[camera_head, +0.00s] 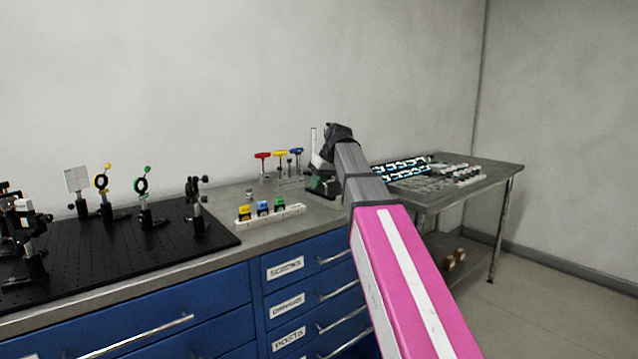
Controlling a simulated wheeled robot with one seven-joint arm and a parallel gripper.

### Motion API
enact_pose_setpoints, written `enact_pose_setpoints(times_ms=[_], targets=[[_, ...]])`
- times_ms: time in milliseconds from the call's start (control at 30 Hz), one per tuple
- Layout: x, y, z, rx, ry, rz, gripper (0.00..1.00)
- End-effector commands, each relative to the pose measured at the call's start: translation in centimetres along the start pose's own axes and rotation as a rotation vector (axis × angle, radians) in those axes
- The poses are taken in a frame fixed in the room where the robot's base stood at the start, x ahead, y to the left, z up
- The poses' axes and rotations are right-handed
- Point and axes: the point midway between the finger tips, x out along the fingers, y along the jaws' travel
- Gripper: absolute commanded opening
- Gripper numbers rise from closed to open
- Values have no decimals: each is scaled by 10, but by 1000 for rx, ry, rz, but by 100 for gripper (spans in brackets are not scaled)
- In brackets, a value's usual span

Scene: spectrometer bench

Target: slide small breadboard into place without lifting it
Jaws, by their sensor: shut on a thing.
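My gripper (322,175) is at the far end of my pink and grey arm, low over the back right part of the grey bench. It is shut on a small dark and green object (322,186) at the bench top. The arm hides much of the object, and I cannot tell whether it is the small breadboard. A large black breadboard (110,250) lies on the bench at left.
Posts with optics, including a green-ringed mount (143,186), stand on the large breadboard. A white block (270,215) with yellow, blue and green pieces lies nearby. T-handled tools (279,155) stand behind. A metal side table (500,168) holds a tray of parts at right.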

Motion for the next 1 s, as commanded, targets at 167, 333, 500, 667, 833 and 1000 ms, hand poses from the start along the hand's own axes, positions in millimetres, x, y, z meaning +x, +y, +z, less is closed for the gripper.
enact_pose_setpoints(times_ms=[167,333,500,667,833,1000], targets=[[0,-1,0,-2,-1,-4,39],[0,0,0,-1,0,-2,43],[-1,0,0,0,-1,-2,43],[-15,0,0,0,-1,-2,43],[-44,0,-1,-1,0,-1,43],[-75,0,-1,-1,1,-1,43]])
